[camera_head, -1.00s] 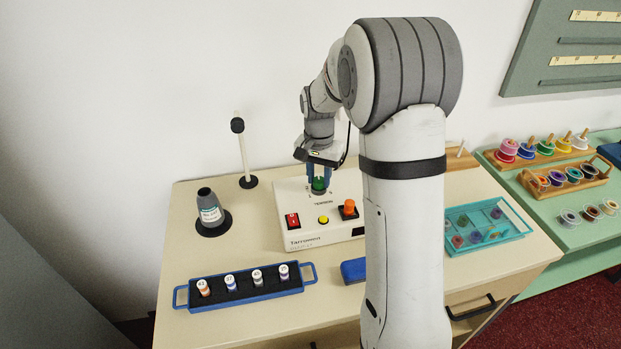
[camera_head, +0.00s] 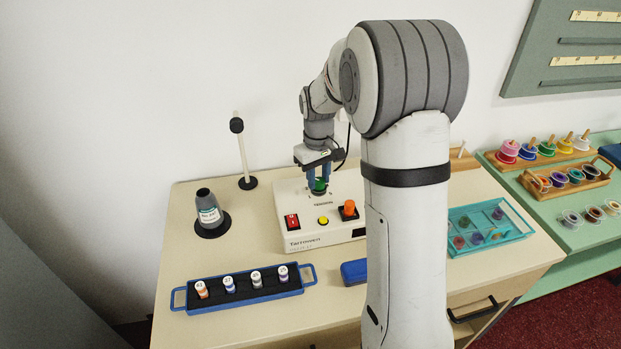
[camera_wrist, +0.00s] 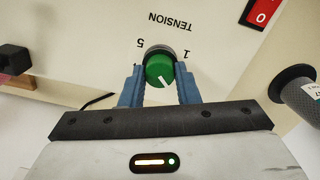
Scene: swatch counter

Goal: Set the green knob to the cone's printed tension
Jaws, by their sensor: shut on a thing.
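The green knob (camera_head: 319,186) sits on top of the white tension box (camera_head: 290,238). My gripper (camera_head: 319,181) points down over it, with a blue finger on each side. In the wrist view the green knob (camera_wrist: 158,70) is between the fingers, and its white pointer line slants toward the lower right of the picture. The dial numbers 1 and 5 and the word TENSION show upside down; other numbers are hidden. The grey cone (camera_head: 205,197) stands on a black base left of the box.
The box also carries a red switch (camera_head: 292,222), a yellow button (camera_head: 323,220) and an orange knob (camera_head: 349,208). A blue tray (camera_head: 180,299) with several spools lies in front. A thin post (camera_head: 243,155) stands behind. A teal tray (camera_head: 512,237) is at right.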

